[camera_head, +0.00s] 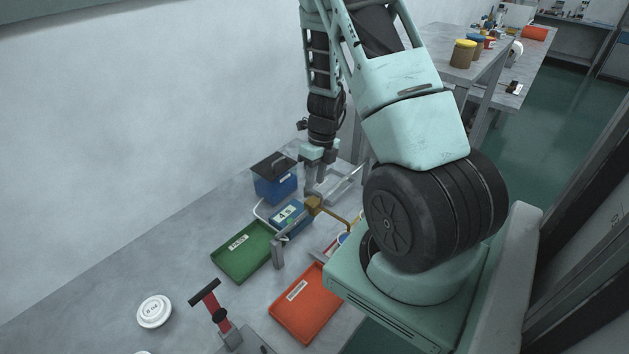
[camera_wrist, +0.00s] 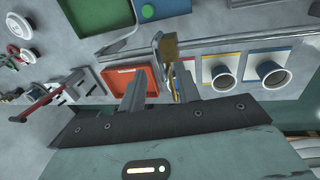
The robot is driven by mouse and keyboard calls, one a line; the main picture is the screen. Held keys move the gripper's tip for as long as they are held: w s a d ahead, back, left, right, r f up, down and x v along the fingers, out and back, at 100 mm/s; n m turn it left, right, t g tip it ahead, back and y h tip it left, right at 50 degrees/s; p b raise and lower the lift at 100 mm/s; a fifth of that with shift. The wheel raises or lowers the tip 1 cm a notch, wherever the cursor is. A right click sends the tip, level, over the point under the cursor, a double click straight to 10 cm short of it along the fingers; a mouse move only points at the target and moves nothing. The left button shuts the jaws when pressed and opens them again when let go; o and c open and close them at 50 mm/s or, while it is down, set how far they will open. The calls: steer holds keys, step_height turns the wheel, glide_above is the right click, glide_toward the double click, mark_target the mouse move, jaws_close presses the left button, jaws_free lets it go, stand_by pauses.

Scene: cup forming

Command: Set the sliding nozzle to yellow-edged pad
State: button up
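The sliding nozzle shows as a brass-brown block (camera_head: 313,203) with a bent tube. In the wrist view the block (camera_wrist: 168,48) sits on a long metal rail (camera_wrist: 230,42), near the orange tray's end of the pad row. In the head view my gripper (camera_head: 320,185) hangs behind the nozzle.
An orange tray (camera_head: 305,302) and a green tray (camera_head: 243,252) lie on the grey table. A blue box with a black lid (camera_head: 273,178) and a smaller blue box (camera_head: 290,217) stand near the wall. A red-handled lever (camera_head: 216,312) and white lid (camera_head: 154,311) are at the front.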

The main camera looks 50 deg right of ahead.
steer(key=shift+a+f, duration=0.2)
steer(key=shift+f, duration=0.75)
jaws_close()
steer(key=d, duration=1.1)
steer(key=shift+s+d, duration=0.3)
steer(key=shift+p, duration=0.3)
jaws_free()
